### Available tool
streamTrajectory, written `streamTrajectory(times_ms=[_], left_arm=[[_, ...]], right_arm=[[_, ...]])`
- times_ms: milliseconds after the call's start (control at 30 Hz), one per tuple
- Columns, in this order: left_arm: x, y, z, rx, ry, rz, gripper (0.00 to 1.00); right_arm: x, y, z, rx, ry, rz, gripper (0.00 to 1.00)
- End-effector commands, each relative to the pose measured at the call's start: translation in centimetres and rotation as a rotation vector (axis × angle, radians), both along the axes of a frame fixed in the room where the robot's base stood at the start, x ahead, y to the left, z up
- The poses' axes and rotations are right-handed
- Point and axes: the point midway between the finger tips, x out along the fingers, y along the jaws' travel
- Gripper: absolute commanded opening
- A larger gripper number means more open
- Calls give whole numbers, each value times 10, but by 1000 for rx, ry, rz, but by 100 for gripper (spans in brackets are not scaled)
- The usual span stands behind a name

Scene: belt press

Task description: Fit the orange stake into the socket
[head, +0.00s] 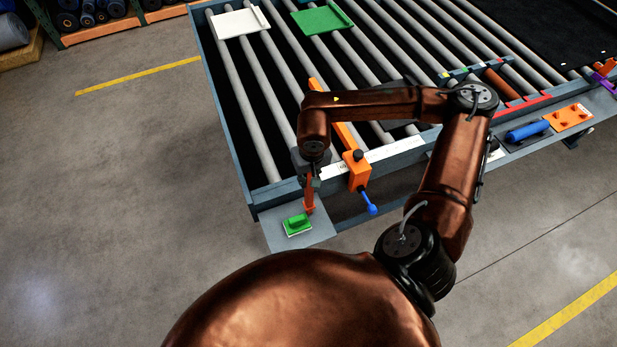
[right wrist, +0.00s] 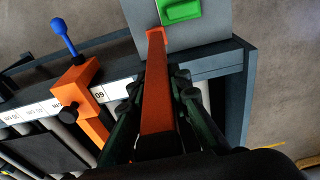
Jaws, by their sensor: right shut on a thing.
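The orange stake (head: 309,193) is held in my right gripper (head: 312,176) above the small grey shelf at the near corner of the roller table. In the right wrist view the stake (right wrist: 157,95) runs lengthwise between the fingers of the gripper (right wrist: 158,88), which are closed on its sides. Its far end points toward the shelf, close to a green block; I cannot tell whether it touches anything. I cannot make out the socket for certain in either view. My left gripper is not in view.
A green handled block (head: 297,224) lies on the grey shelf (head: 277,238). An orange fence clamp (head: 357,170) with a blue lever (head: 369,205) stands right of my gripper, on the ruled rail. White (head: 238,23) and green (head: 322,19) trays lie on the rollers. Floor at left is clear.

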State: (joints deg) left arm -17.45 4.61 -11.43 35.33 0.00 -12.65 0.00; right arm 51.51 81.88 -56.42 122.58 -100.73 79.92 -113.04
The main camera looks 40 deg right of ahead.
Motion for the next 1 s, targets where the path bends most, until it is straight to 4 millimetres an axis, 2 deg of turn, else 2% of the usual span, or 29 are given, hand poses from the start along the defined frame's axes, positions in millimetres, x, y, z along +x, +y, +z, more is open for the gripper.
streamTrajectory(times_ms=[133, 167, 400, 767, 867, 1000], left_arm=[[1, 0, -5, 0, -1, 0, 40], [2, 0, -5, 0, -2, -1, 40], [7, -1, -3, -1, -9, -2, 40], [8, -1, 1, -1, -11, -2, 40], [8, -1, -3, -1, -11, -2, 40], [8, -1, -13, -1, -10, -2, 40]], right_arm=[[0, 0, -3, 1, -1, 0, 0], [0, 0, -4, 0, 0, 0, 18], [0, 0, -2, 0, 0, 0, 35], [0, 0, 1, 0, 0, 0, 35], [0, 0, 10, 1, -4, -1, 35], [-3, 1, 36, 0, -6, 0, 35]])
